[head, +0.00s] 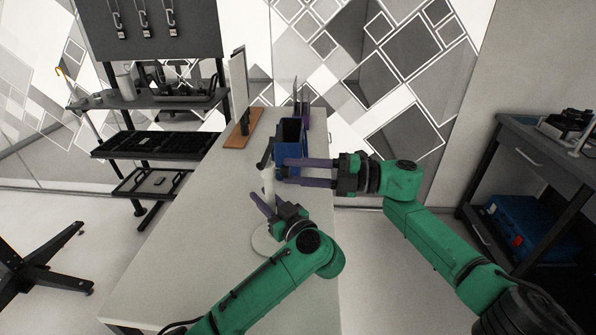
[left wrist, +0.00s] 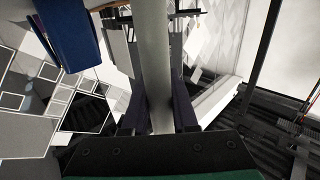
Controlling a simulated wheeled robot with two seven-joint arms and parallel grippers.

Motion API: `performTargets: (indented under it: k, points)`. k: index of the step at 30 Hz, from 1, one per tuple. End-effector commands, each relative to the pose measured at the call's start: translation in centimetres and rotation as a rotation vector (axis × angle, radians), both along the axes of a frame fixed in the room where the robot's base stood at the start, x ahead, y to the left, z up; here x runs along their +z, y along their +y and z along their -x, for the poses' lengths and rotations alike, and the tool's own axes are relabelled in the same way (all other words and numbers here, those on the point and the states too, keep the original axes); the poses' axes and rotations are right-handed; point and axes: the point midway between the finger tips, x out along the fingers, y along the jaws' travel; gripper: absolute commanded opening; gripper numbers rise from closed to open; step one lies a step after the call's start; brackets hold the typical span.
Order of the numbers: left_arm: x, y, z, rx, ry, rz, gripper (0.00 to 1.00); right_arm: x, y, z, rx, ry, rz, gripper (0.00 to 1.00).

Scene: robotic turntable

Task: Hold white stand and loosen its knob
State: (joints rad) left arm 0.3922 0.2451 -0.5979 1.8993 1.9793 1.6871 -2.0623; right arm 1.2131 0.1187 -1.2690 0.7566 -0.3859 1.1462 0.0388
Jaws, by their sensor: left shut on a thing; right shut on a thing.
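The white stand (head: 268,184) is upright on the table, with a round white base (head: 265,243) and a black part at its top. My left gripper (head: 262,205) is shut around the lower part of its pole. In the left wrist view the pole (left wrist: 152,70) runs between my left fingers (left wrist: 157,115). My right gripper (head: 281,171) reaches in from the right, level with the upper part of the stand, its fingertips shut at the knob. The knob itself is hidden by the fingers, so its turn cannot be seen.
A blue bin (head: 290,145) stands on the table (head: 190,245) just behind my right fingers. A panel on a wooden base (head: 237,142) stands farther back. A dark shelf rack (head: 145,144) is at the left. The table front left of the stand is clear.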

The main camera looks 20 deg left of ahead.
Motion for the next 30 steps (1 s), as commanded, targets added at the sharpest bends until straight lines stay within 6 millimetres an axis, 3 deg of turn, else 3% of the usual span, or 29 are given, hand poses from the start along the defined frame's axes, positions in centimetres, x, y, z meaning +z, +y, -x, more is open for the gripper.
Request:
performTargets:
  k: [8,9,10,11,22,26,30]
  points:
    - [0.0,0.0,0.0,0.0,0.001,0.001,0.0,-0.1,0.0,0.0,0.0,0.001,0.001,0.0]
    - [0.0,0.0,0.0,0.0,0.001,0.001,0.0,-0.1,0.0,0.0,0.001,0.001,0.001,0.51]
    - [0.0,0.0,0.0,0.0,0.001,0.001,0.0,-0.1,0.0,0.0,0.001,0.001,0.001,0.63]
    - [0.0,0.0,0.0,0.0,0.001,0.001,0.0,-0.1,0.0,0.0,0.0,0.001,0.001,0.67]
    - [0.0,0.0,0.0,0.0,0.001,0.001,0.0,0.0,-0.7,-0.2,-0.002,0.001,0.0,0.67]
    - [0.0,0.0,0.0,0.0,0.001,0.0,0.0,-0.1,-3.3,-0.7,-0.004,0.001,0.002,0.67]
    - [0.0,0.0,0.0,0.0,0.001,0.0,0.0,-0.1,-7.2,-1.4,-0.004,0.001,0.003,0.67]
